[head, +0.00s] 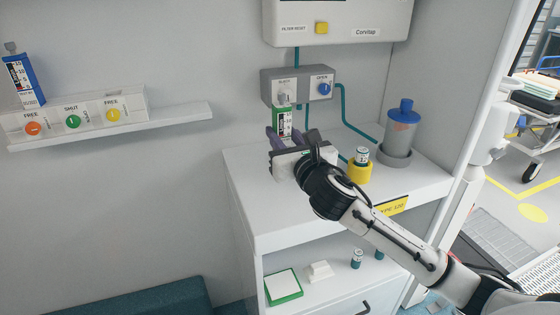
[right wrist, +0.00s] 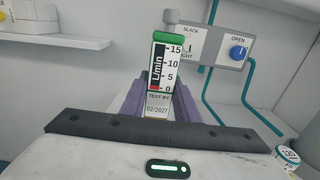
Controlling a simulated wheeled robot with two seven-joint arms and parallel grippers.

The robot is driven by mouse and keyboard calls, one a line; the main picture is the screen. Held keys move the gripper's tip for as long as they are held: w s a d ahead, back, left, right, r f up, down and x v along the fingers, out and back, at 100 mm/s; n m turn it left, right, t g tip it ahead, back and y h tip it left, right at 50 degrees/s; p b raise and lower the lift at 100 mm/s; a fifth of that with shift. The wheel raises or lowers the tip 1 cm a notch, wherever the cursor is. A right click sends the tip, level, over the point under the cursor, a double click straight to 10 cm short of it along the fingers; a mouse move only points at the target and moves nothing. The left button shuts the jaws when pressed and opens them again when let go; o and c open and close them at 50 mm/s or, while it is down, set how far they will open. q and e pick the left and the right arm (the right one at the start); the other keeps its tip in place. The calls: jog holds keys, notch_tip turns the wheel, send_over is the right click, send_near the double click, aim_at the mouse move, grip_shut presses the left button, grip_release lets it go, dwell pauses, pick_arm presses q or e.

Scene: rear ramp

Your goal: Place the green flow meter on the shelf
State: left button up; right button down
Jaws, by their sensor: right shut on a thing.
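The green flow meter (head: 282,123) is upright in my right gripper (head: 287,140), over the white cabinet top and just below the grey valve block (head: 298,88) on the wall. In the right wrist view the meter (right wrist: 165,66) shows a 0 to 15 L/min scale and a grey top fitting, with purple fingers (right wrist: 158,108) closed on its lower part. I cannot tell whether the fitting touches the block. The white wall shelf (head: 180,119) is at the left, with a bare right end. My left gripper is not in view.
On the shelf's left stand a blue flow meter (head: 23,81) and a white block with FREE, SHUT, FREE labels (head: 73,120). A blue-capped canister (head: 401,130) and a yellow-based vial (head: 360,168) stand on the cabinet (head: 275,222), right of my gripper.

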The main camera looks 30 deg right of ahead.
jog(key=shift+f, duration=0.8)
notch_tip(320, 180, down, 3)
jog(key=shift+f+b, duration=0.15)
jog(key=shift+b, duration=0.5)
jog(key=shift+f, duration=0.1)
jog(key=c, duration=1.4)
grip_release()
jog(key=shift+f, duration=0.1)
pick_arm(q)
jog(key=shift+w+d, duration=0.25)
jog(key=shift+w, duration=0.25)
pick_arm(e)
jog(key=shift+o, duration=0.2)
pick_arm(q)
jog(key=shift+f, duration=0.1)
